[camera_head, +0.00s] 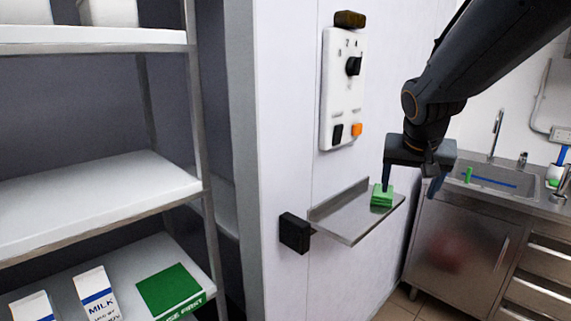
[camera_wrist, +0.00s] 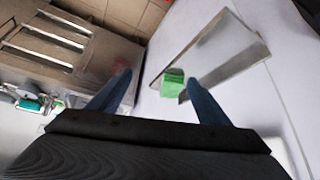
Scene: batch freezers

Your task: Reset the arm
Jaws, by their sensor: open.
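My gripper (camera_head: 412,190) hangs from my dark arm on the right side of the head view, in front of the wall with the small metal shelf. Its two fingers are spread wide and nothing is between them. A green block or stack (camera_head: 382,195) rests on the small metal shelf (camera_head: 350,222), just left of and below my gripper. In the wrist view the fingers (camera_wrist: 160,85) are apart, and the green block (camera_wrist: 173,82) shows on the shelf (camera_wrist: 230,50) beyond them. The head view shows one fingertip close to the block; I cannot tell whether they touch.
A white control panel (camera_head: 342,90) with a black knob and an orange button is on the wall. A black latch (camera_head: 294,233) sticks out below it. A rack (camera_head: 95,200) at left holds milk cartons (camera_head: 97,295) and a green mat (camera_head: 168,287). A sink (camera_head: 490,178) stands right.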

